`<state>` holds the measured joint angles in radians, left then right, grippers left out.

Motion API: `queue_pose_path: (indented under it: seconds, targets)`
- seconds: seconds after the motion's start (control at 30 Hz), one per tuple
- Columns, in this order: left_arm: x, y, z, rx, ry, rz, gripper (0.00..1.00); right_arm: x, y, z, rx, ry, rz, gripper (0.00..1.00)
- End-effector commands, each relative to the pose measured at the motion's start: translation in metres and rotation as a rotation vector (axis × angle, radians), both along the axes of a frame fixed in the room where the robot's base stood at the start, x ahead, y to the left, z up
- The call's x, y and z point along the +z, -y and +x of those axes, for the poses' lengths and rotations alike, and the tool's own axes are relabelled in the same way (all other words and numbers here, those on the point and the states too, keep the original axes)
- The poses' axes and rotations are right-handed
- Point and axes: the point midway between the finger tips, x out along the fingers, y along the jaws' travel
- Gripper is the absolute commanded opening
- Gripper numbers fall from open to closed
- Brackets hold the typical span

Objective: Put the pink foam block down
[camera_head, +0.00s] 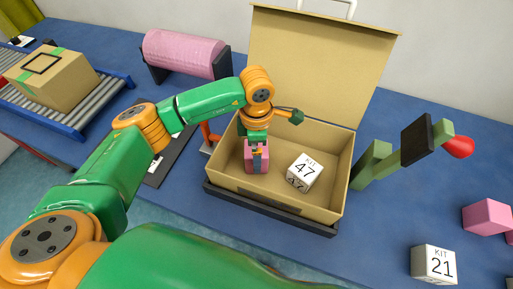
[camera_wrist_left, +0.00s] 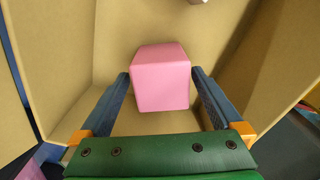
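The pink foam block (camera_head: 249,155) is inside the left part of the open cardboard box (camera_head: 317,210). My left gripper (camera_head: 257,158) reaches down into the box, with its fingers on either side of the block. In the left wrist view the block (camera_wrist_left: 160,80) sits between the two blue fingertips (camera_wrist_left: 160,72), with a thin gap showing on each side. The gripper looks open around it. The block's underside is hidden, so its contact with the box floor is not clear. My right gripper is not in view.
A white KIT 47 cube (camera_head: 304,173) is in the box, right of the block. The raised lid (camera_head: 320,60) stands behind. A green stand with a red ball (camera_head: 459,147) is right of the box. A KIT 21 cube (camera_head: 433,264) and another pink block (camera_head: 486,216) lie further right.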

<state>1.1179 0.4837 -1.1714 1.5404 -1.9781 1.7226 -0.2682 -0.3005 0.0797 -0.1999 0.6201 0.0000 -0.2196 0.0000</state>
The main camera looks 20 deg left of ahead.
Motion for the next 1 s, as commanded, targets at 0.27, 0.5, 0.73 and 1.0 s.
queue_pose_path:
  seconds: [0.27, 0.5, 0.73, 1.0]
  targets:
    - [0.022, 0.000, 0.001, -0.002, 0.006, -0.001, 1.00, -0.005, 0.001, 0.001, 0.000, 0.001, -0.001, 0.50]
    - [0.083, 0.000, 0.001, 0.000, 0.007, -0.001, 1.00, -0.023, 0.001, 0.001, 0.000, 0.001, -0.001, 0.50]
    - [0.122, 0.000, 0.001, 0.000, 0.003, 0.000, 1.00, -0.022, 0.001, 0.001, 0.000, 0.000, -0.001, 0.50]
    - [0.124, 0.000, 0.000, 0.000, -0.001, 0.000, 1.00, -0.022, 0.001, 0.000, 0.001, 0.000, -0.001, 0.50]
